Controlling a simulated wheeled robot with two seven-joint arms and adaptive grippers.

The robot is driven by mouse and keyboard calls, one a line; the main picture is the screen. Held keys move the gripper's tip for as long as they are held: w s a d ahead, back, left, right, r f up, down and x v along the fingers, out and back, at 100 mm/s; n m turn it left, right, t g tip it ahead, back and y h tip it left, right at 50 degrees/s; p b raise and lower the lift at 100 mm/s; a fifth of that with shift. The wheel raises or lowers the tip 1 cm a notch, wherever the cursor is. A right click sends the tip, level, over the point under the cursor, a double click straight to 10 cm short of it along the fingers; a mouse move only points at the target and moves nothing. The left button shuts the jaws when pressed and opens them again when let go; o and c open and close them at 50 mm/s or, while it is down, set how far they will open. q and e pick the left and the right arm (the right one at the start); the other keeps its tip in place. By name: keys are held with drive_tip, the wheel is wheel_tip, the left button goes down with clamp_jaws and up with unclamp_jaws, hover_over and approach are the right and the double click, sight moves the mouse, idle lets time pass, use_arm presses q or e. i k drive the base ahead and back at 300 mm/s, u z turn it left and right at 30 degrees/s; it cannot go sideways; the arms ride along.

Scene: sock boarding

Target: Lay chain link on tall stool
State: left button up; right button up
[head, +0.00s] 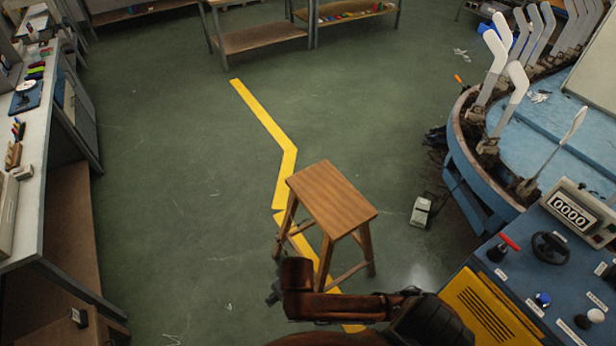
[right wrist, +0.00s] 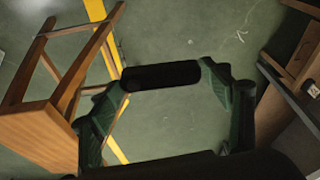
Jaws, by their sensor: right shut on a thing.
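In the right wrist view the stool (right wrist: 40,128) shows at the left, beside my fingers. My right gripper (head: 274,292) is just in front of the stool and left of its seat in the head view. In the right wrist view a dark bar-like thing, seemingly the chain link (right wrist: 160,76), spans between the fingertips. Its full shape is hidden. My left gripper is not in view.
A blue control panel (head: 540,258) and a round blue machine (head: 470,165) with upright white sock forms stand at the right. A grey pedal (head: 421,212) lies on the floor right of the stool. A workbench (head: 38,170) runs along the left.

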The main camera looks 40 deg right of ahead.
sight(335, 201)
drive_tip(key=i, duration=1.65)
drive_tip(key=z, duration=1)
